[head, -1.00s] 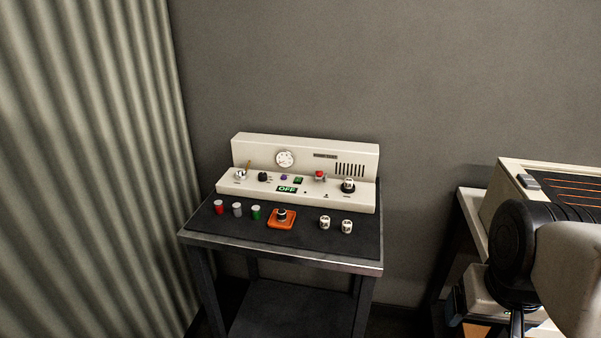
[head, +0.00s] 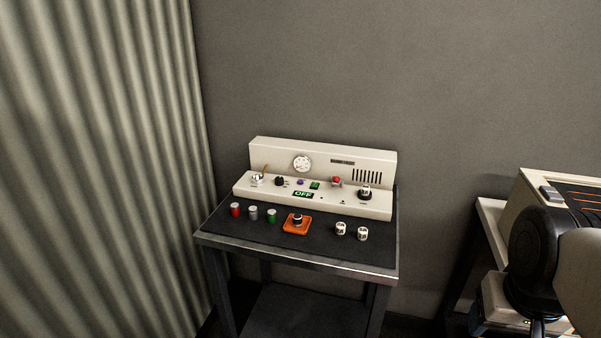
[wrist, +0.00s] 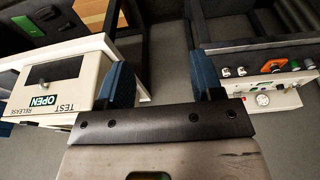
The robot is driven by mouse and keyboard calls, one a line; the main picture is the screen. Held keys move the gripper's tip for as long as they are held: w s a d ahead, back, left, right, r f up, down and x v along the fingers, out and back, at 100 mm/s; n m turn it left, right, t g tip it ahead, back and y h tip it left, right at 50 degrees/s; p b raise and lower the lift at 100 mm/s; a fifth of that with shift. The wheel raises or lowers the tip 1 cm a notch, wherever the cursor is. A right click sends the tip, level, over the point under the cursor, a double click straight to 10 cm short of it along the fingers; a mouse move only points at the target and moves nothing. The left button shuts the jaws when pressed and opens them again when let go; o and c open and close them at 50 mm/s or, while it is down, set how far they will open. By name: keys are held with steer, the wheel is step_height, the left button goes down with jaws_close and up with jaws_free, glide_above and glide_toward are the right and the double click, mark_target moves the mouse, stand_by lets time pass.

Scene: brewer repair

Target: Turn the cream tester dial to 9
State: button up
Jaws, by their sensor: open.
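A cream console (head: 300,207) with a raised back panel stands on a dark-topped table in the head view. A round white gauge (head: 302,163) is on the back panel. The markings are too small to read, so I cannot tell any dial's setting. The console also shows upside down at the right of the wrist view (wrist: 276,101). My gripper (wrist: 165,78) is open and empty, its blue fingers well apart from the console.
Another cream unit reading OPEN (wrist: 52,88) is close beside my gripper's left finger. A ribbed wall (head: 100,150) borders the table's left.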

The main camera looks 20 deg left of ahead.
steer(key=w+a+r+n, duration=0.3)
steer(key=w+a, duration=0.1)
steer(key=w, duration=0.6)
steer(key=w+a+r+n, duration=0.2)
steer(key=w+a+r, duration=0.15)
steer(key=w, duration=0.55)
steer(key=n+g, duration=0.2)
steer(key=n, duration=1.3)
glide_above(279, 178)
steer(key=f, duration=1.5)
steer(key=shift+s+f, duration=0.1)
steer(key=shift+s, duration=0.15)
steer(key=shift+f, duration=0.1)
steer(key=shift+w+f, duration=0.15)
steer(key=shift+f, duration=3.7)
